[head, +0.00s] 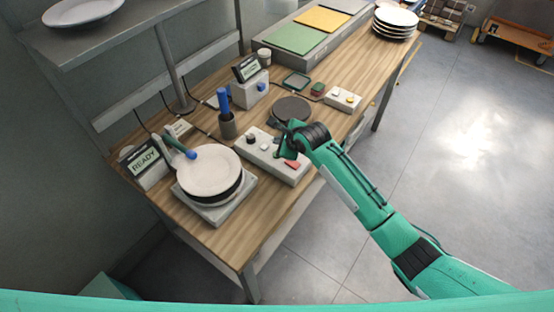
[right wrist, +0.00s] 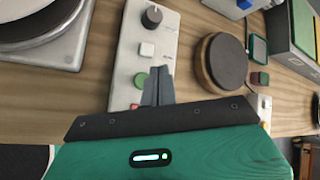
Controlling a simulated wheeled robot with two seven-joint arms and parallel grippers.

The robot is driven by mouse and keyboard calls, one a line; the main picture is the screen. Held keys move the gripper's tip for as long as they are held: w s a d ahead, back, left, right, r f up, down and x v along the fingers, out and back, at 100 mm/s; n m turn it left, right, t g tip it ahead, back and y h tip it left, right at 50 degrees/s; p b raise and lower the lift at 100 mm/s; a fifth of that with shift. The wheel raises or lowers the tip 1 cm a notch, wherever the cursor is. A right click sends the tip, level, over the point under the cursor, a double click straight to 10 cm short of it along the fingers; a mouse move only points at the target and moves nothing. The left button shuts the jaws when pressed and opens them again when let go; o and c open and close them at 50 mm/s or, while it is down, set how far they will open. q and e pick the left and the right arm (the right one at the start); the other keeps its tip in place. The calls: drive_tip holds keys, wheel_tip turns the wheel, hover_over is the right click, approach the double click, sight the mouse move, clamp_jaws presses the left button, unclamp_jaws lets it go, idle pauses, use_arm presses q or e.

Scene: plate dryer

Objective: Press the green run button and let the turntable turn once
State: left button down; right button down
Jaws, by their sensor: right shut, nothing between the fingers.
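The grey control box (head: 262,146) lies near the table's front edge. In the right wrist view the box (right wrist: 124,60) carries a black knob (right wrist: 152,16), a white button (right wrist: 147,49), the green button (right wrist: 141,80) and a red button (right wrist: 134,105). My right gripper (right wrist: 158,70) is shut and empty, its tips just right of the green button in that view; contact cannot be told. In the head view the gripper covers the green button. The turntable (head: 221,211) bears a pale plate (head: 209,168). My left gripper is not in view.
A display (head: 146,160) reading READY stands behind the turntable. A blue-tipped nozzle (head: 190,154) reaches over the plate.

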drive_tip(key=shift+f+b, duration=0.3)
drive_tip(key=shift+f, duration=1.4)
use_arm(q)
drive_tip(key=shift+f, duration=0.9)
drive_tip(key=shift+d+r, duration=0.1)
use_arm(e)
drive_tip(key=shift+f, duration=0.15)
drive_tip(key=shift+f, duration=0.25)
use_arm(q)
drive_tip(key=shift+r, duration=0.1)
